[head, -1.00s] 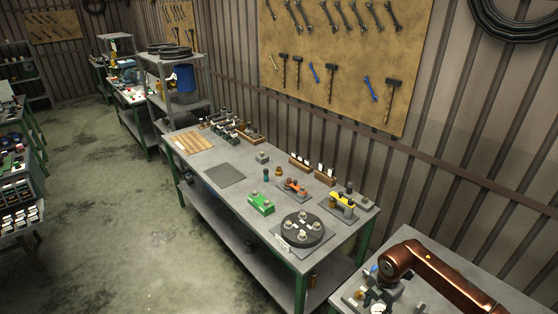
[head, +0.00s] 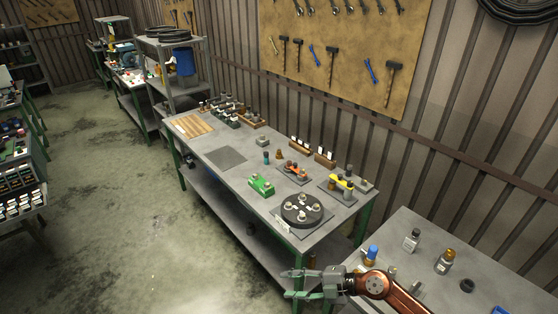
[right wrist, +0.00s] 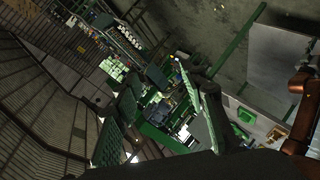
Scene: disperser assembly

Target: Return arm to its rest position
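My right gripper (head: 288,284) is at the bottom of the head view, in front of the near corner of the main workbench (head: 215,181). Its two fingers point left, stand apart and hold nothing. In the right wrist view the fingers of my right gripper (right wrist: 155,95) are also spread, with no object between them. The copper-coloured right arm (head: 400,297) reaches in from the bottom right, past the right-hand table (head: 490,275). My left gripper is not in the head view.
The workbench carries a black round fixture (head: 302,225), a green block (head: 261,185) and a yellow part (head: 338,184). Bottles, one blue-capped (head: 371,256), and a dark ring (head: 467,286) stand on the right-hand table near my arm. Open floor (head: 120,230) lies to the left.

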